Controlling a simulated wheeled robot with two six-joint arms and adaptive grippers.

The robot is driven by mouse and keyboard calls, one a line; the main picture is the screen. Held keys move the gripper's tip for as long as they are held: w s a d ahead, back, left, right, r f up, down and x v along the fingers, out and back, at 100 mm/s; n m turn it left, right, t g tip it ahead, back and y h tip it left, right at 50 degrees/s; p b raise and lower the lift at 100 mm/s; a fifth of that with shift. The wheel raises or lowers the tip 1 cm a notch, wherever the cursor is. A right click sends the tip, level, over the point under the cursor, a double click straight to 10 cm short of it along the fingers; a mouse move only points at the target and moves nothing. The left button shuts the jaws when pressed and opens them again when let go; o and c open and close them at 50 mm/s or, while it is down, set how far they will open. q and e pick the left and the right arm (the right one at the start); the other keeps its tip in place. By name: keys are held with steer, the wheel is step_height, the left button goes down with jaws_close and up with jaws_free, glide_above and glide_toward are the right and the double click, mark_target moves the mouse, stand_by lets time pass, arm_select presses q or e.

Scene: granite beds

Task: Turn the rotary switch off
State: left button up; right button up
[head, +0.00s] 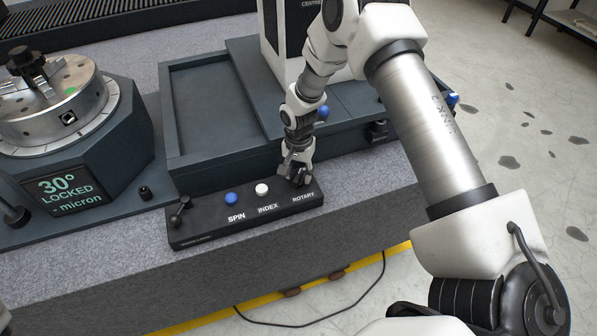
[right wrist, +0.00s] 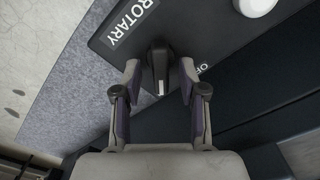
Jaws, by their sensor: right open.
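The rotary switch is a black knob with a white mark, seen in the right wrist view (right wrist: 159,68). It sits on the black control panel (head: 245,222) beside the ROTARY label. In the head view my gripper hides most of the knob. My right gripper (head: 296,176) is over the ROTARY end of the panel. In the right wrist view (right wrist: 160,82) its two fingers are open, one on each side of the knob, with small gaps visible. An OFF label, partly hidden by a finger, shows to the right of the knob. My left gripper is not in view.
A blue SPIN button (head: 231,198), a white INDEX button (head: 262,189) and a small black lever (head: 179,212) share the panel. A round rotary table (head: 50,100) with a "30° LOCKED" display (head: 66,189) stands left. The granite bed (head: 290,240) lies bare in front.

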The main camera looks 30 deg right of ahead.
steer(key=shift+w, duration=0.1)
jaws_close()
steer(key=shift+n, duration=0.3)
steer(key=n, duration=0.2)
steer(key=n+p, duration=0.1)
steer(key=n, duration=0.2)
steer(key=shift+w+a+r, duration=0.1)
steer(key=shift+w+a, duration=0.05)
steer(key=shift+a, duration=0.05)
steer(key=n, duration=0.6)
steer(key=shift+a, duration=0.2)
steer(key=shift+n, duration=0.3)
jaws_free()
